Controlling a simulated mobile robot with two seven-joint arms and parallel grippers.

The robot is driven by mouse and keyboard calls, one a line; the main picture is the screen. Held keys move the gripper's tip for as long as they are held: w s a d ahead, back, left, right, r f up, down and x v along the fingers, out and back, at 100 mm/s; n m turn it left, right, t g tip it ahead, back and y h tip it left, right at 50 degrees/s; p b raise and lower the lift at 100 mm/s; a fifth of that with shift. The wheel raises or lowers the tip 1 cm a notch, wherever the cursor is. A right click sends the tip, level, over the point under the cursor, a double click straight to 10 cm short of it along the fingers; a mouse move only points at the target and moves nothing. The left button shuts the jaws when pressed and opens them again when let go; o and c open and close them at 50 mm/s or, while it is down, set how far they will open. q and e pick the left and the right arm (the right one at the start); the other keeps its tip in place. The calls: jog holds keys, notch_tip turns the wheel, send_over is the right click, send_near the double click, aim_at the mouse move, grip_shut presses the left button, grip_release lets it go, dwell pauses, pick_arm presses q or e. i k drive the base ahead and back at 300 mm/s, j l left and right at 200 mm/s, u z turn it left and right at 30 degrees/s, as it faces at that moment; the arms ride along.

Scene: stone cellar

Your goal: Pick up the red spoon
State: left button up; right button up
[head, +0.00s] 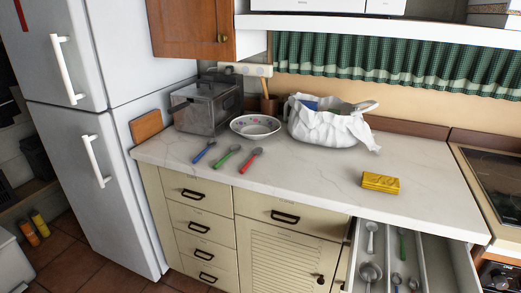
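The red spoon (249,161) lies on the white marble countertop (310,178), in front of the patterned bowl. It is the rightmost of three spoons in a row. The green spoon (227,157) lies just left of it, and the blue spoon (203,152) further left. The spoons lie apart from each other. Neither of my grippers shows in the head view.
A patterned bowl (255,125), a metal box (205,108) and a white bag (329,128) stand behind the spoons. A yellow packet (381,182) lies to the right. An open drawer (435,262) with utensils juts out at front right. The fridge (75,130) stands left.

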aim_at(257, 151)
jog(key=i+j+z, duration=0.2)
jog(key=i+j, duration=0.15)
jog(key=i+j+z, duration=0.35)
jog(key=i+j, duration=0.2)
jog(key=j, duration=0.25)
jog(key=i+j+z, duration=0.2)
jog(key=j, duration=0.3)
jog(key=j+z, duration=0.5)
